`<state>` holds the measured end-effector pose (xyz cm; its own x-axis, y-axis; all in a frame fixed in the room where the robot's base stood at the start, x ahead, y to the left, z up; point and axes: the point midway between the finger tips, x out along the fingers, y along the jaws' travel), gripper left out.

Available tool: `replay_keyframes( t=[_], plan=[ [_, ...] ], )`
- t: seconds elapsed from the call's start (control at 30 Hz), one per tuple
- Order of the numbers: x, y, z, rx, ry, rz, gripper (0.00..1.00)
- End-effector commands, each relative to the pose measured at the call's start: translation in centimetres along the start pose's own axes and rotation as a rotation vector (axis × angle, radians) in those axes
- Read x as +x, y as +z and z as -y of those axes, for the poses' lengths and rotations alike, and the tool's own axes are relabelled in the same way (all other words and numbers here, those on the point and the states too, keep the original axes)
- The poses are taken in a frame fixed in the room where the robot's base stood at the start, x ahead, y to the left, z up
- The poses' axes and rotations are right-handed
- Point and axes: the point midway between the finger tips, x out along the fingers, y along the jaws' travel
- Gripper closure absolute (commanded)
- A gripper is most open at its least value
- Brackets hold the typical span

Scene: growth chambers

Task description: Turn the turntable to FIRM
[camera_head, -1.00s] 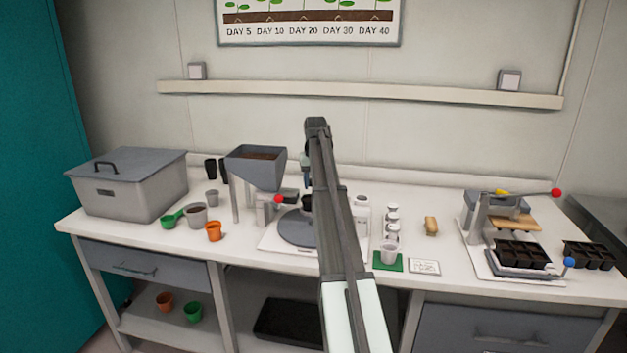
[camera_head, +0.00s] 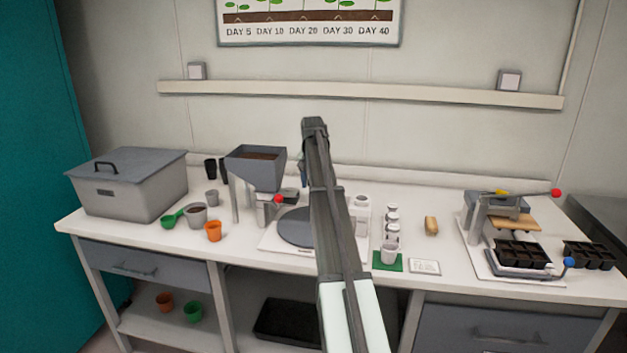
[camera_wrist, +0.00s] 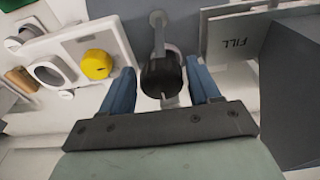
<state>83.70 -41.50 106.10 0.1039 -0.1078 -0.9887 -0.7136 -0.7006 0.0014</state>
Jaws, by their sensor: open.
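The turntable (camera_head: 294,228) is a grey disc on a white base at the middle of the bench, partly hidden behind my arm in the head view. In the wrist view a dark round knob (camera_wrist: 160,76) on a grey bar sits between the two blue fingers of my gripper (camera_wrist: 160,92). The fingers are open, with a gap visible on each side of the knob. A plate marked FILL (camera_wrist: 236,42) is to the right of the knob. No FIRM mark is readable.
A soil hopper (camera_head: 256,168) with a red-tipped lever stands behind and left of the turntable. White bottles (camera_head: 392,222) and a cup on a green mat (camera_head: 388,262) stand to the right. A tray press (camera_head: 497,220) is farther right.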

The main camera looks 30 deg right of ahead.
Motion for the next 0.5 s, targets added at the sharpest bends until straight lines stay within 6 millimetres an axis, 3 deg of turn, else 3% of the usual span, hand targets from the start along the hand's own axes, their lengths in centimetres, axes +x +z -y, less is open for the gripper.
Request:
replay_keyframes(
  t=[0.27, 0.5],
  plan=[
    [-0.6, -0.1, 0.1, -0.001, -0.001, 0.0, 0.38],
    [-2.5, -0.4, 0.1, -0.002, -0.002, -0.001, 0.38]
  ],
)
